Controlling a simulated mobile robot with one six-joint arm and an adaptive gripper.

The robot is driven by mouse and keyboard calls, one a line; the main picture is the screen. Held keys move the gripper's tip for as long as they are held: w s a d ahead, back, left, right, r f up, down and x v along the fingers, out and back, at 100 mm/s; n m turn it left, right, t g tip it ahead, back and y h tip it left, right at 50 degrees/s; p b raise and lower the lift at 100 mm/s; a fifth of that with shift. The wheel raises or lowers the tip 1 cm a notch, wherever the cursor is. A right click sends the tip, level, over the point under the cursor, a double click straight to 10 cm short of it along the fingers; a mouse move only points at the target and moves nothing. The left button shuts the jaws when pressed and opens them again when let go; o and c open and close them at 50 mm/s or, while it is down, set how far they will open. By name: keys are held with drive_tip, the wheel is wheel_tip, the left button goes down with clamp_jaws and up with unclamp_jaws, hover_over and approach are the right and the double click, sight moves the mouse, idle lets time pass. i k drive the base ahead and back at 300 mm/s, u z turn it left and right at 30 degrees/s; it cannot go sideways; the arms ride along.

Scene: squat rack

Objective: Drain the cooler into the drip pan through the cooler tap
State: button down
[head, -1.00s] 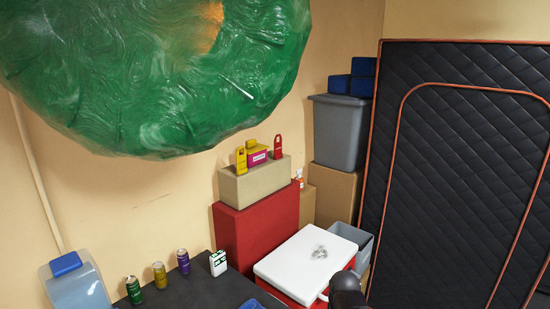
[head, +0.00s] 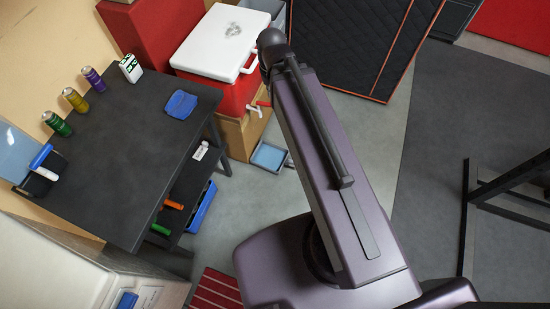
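The cooler is a red box with a white lid (head: 222,42) and stands at the upper middle of the head view, on a cardboard box. Its small white tap (head: 254,110), with a red lever (head: 263,103), sticks out low on the front. I cannot tell whether the tap is open or shut. The drip pan (head: 269,156) is a shallow blue-grey tray, apparently on the floor below and a little right of the tap. No liquid shows in it. My arm rises right of the cooler and covers part of it. My gripper is not in view.
A dark table (head: 140,150) with several cans (head: 93,79) and a blue cloth (head: 181,104) stands left of the cooler. A blue tray (head: 201,207) is on its lower shelf. A black quilted panel (head: 345,40) stands behind right. Grey floor (head: 380,140) is clear right of my arm.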

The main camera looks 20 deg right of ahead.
sight(259, 104)
drive_tip(key=z, duration=0.2)
drive_tip(key=k, duration=0.85)
drive_tip(key=u, duration=0.3)
